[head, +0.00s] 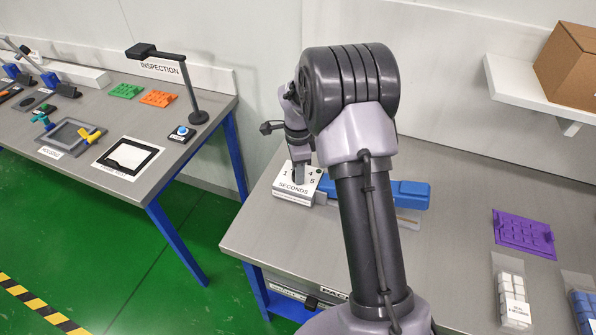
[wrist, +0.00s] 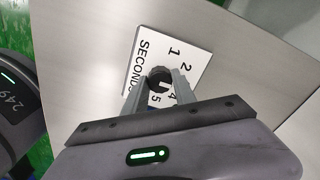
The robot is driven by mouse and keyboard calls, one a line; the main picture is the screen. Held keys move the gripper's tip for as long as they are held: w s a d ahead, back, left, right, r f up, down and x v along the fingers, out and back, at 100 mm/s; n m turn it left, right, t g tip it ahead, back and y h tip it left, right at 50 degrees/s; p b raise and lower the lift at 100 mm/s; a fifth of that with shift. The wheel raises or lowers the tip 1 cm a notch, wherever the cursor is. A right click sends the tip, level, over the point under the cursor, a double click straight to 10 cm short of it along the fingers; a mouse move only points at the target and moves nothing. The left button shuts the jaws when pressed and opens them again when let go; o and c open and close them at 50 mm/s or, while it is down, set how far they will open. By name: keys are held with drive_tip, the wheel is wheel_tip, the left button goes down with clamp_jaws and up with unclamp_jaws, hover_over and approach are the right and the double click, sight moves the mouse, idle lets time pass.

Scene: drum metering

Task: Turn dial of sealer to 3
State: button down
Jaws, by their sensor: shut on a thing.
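The sealer has a white box (head: 290,193) marked SECONDS and a long blue arm (head: 408,193) reaching right, partly behind my arm. In the wrist view its white dial face (wrist: 187,50) shows 1, 2, 4 and 5; the 3 is not visible. The round black dial (wrist: 157,74) sits between the two grey fingers of my gripper (wrist: 158,82), which is shut on it. In the head view my gripper (head: 299,172) points down onto the white box, and the dial is hidden there. I cannot tell which number the dial points at.
The sealer stands on a grey bench (head: 255,230) near its left edge. A purple tray (head: 523,233) and bagged parts (head: 512,292) lie at the right. A shelf (head: 540,88) with a cardboard box (head: 572,62) is above. A separate inspection bench (head: 205,110) stands left.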

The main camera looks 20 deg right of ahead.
drive_tip(key=c, duration=1)
unclamp_jaws()
wheel_tip(320, 180, up, 17)
drive_tip(key=p, duration=0.5)
drive_tip(key=shift+r, duration=0.2)
